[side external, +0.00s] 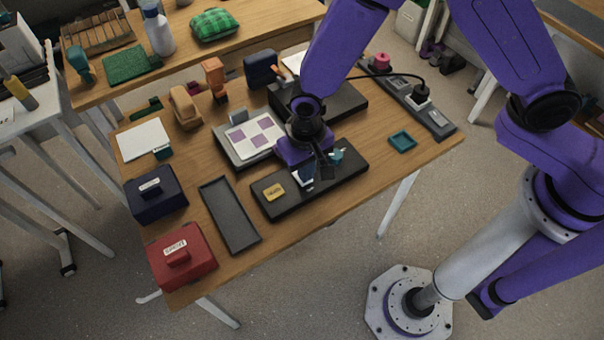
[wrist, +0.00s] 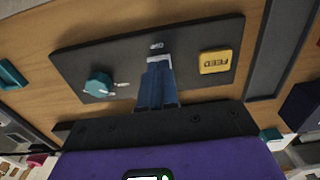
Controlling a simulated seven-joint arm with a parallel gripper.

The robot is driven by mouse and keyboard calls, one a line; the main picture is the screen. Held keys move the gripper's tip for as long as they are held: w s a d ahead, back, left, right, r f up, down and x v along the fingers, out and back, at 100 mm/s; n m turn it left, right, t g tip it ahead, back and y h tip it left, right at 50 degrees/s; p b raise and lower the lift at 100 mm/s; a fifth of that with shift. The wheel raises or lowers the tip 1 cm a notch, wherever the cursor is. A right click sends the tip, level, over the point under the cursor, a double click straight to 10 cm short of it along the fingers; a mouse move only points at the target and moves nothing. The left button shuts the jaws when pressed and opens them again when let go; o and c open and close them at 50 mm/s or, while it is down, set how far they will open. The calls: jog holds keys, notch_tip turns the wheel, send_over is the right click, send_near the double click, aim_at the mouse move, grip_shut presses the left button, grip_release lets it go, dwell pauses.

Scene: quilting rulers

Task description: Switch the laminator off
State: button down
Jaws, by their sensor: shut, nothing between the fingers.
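The black control panel (side external: 334,186) lies on the wooden table. It carries a yellow button marked FEED (wrist: 215,61) and a teal knob (wrist: 99,84) with small white marks beside it. The button (side external: 274,192) and the knob (side external: 337,155) also show in the side view. A small white label (wrist: 156,46) sits between them near the panel's edge, too small to read. My gripper (wrist: 158,62) is shut and empty, pointing down over the middle of the panel (wrist: 75,57) between knob and button. I cannot tell whether its tips touch the panel. My fingers hide the panel's middle.
A dark tray (side external: 230,214) lies left of the panel, with a navy box (side external: 156,196) and a red box (side external: 181,258) beyond. A board with purple patches (side external: 240,151) lies behind. A teal square tray (side external: 402,141) and a power strip (side external: 437,121) are to the right.

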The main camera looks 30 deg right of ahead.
jog(key=shift+f, duration=0.55)
dwell(0.4)
jog(key=shift+r, duration=3.5)
jog(key=s+d+r+n, duration=0.6)
jog(key=s+d, duration=0.3)
jog(key=d, duration=0.3)
jog(key=s+d+r+n, duration=0.6)
jog(key=s+d+r, duration=0.2)
jog(key=d, duration=0.5)
jog(key=shift+s+n, duration=0.3)
jog(key=shift+s, duration=0.2)
